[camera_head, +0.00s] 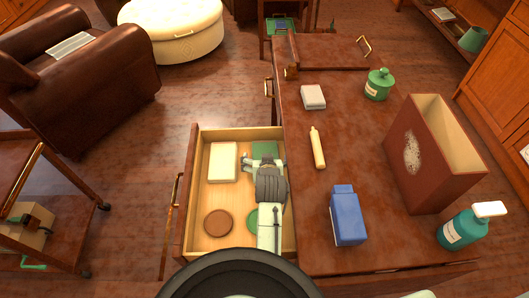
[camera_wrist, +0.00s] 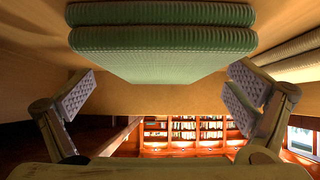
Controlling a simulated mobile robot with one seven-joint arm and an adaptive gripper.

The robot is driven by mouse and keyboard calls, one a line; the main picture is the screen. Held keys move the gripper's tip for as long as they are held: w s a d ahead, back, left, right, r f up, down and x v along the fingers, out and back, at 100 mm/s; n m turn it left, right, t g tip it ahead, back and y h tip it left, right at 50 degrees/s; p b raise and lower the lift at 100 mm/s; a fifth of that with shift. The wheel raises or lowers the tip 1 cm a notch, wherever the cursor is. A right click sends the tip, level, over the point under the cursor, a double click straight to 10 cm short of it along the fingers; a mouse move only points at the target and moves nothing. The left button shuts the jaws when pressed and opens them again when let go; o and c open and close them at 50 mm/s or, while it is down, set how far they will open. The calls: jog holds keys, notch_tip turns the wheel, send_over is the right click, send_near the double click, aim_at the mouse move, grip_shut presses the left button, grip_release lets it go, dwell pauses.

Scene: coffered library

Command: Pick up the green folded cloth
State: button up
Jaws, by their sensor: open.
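The green folded cloth (camera_head: 264,149) lies in the open drawer (camera_head: 190,190), in its back right corner. In the wrist view the cloth (camera_wrist: 165,42) fills the top middle as a ribbed, folded stack. My gripper (camera_head: 264,163) is inside the drawer, right at the cloth, and covers part of it in the head view. In the wrist view my gripper (camera_wrist: 163,95) is open, with one padded finger toward each side of the cloth and nothing held. I cannot tell whether a finger touches the cloth.
A cream folded item (camera_head: 223,162) lies left of the cloth. A brown disc (camera_head: 218,222) and a partly hidden green disc (camera_head: 252,219) lie nearer the drawer front. The desk top (camera_head: 300,215) beside the drawer holds a blue carton (camera_head: 346,215) and a yellow tube (camera_head: 317,148).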

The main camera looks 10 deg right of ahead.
jog(key=shift+w+f, duration=0.1)
jog(key=c, duration=1.1)
jog(key=shift+r, duration=0.2)
jog(key=shift+c, duration=0.2)
